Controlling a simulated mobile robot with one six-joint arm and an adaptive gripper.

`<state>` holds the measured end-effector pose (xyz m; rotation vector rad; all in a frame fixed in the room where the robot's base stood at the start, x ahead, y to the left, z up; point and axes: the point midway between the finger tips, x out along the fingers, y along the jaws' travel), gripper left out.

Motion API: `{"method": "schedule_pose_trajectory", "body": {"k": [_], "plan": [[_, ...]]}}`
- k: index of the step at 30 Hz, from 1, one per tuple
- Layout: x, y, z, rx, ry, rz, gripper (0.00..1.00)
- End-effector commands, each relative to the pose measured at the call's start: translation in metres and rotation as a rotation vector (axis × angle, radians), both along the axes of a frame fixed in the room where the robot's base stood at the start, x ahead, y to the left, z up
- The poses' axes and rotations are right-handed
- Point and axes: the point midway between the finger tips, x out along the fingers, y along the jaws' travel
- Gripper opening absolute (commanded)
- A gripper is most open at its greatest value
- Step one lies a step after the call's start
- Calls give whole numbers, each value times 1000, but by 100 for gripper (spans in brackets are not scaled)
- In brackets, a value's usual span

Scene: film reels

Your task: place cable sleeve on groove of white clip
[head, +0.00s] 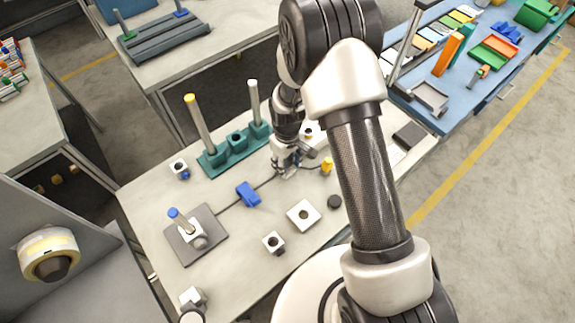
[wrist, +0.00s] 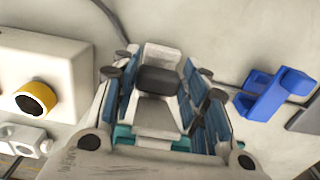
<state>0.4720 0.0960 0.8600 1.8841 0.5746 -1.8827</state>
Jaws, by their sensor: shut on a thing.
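My gripper (wrist: 160,85) is shut on the dark cable sleeve (wrist: 158,80), which lies crosswise between its blue-padded fingers. The white clip (wrist: 157,118) shows directly behind the sleeve, with white parts on both sides of it. The sleeve looks lined up with the clip, but I cannot tell whether it is seated in the groove or just above it. Thin cable (wrist: 108,15) shows beyond the fingers. In the head view my gripper (head: 286,172) is low over the table, hiding the sleeve and clip.
A blue clip (head: 248,194) stands along the cable, left of my gripper; the cable runs to a grey plate (head: 210,246). A teal base with posts (head: 222,158) stands close behind. A white box with a yellow ring (wrist: 40,85) is beside the gripper. Loose blocks (head: 303,215) lie in front.

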Motion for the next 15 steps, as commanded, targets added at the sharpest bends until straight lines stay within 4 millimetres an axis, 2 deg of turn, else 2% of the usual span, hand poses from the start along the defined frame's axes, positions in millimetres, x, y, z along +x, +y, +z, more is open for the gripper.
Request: {"method": "schedule_pose_trajectory", "body": {"k": [1, 3, 15], "plan": [[-1, -1, -9, -1, 3, -1, 17], [-1, -1, -12, 0, 2, -1, 17], [-1, -1, -17, -1, 1, 0, 17]]}}
